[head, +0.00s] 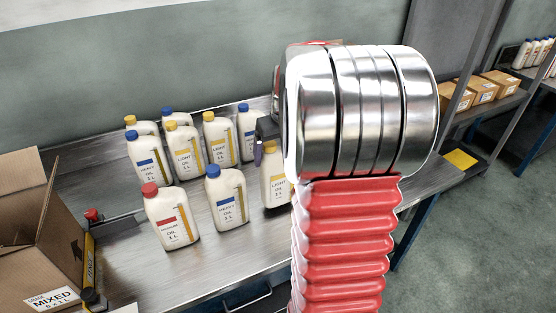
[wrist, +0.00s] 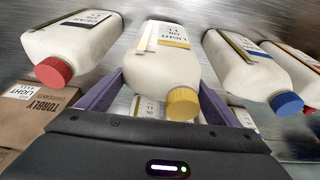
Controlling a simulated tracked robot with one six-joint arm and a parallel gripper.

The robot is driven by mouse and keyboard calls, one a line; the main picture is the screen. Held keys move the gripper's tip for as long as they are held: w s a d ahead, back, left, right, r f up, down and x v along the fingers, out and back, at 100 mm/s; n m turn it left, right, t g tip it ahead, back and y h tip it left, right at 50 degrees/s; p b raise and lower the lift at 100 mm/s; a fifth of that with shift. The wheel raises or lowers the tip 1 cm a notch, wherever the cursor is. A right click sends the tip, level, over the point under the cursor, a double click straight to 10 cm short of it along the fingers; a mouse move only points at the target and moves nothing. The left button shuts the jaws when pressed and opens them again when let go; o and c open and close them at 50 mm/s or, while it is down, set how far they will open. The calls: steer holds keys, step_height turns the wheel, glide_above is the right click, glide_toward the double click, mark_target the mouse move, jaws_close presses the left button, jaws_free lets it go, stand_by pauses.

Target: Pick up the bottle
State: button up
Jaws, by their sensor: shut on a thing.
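The bottle between my fingers is cream-white with a yellow cap and a yellow LIGHT label. It fills the middle of the wrist view (wrist: 170,60), cap toward me. In the head view the same bottle (head: 276,186) shows partly, beside my arm. My gripper (wrist: 160,92) has purple fingers, one on each side of this bottle, and is shut on it. In the head view my gripper (head: 262,150) is a small dark and purple part at the bottle's top, mostly hidden by my arm. Whether the bottle's base touches the table cannot be told.
Several other oil bottles stand close by on the metal table (head: 110,190), including a blue-capped one (head: 227,198) and a red-capped one (head: 170,217). An open cardboard box (head: 30,220) marked MIXED is at the left. A shelf with boxes (head: 483,90) stands at the right.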

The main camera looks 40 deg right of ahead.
step_height(320, 180, up, 8)
steer(key=shift+f, duration=0.15)
steer(key=shift+s, duration=0.15)
stand_by(0.7)
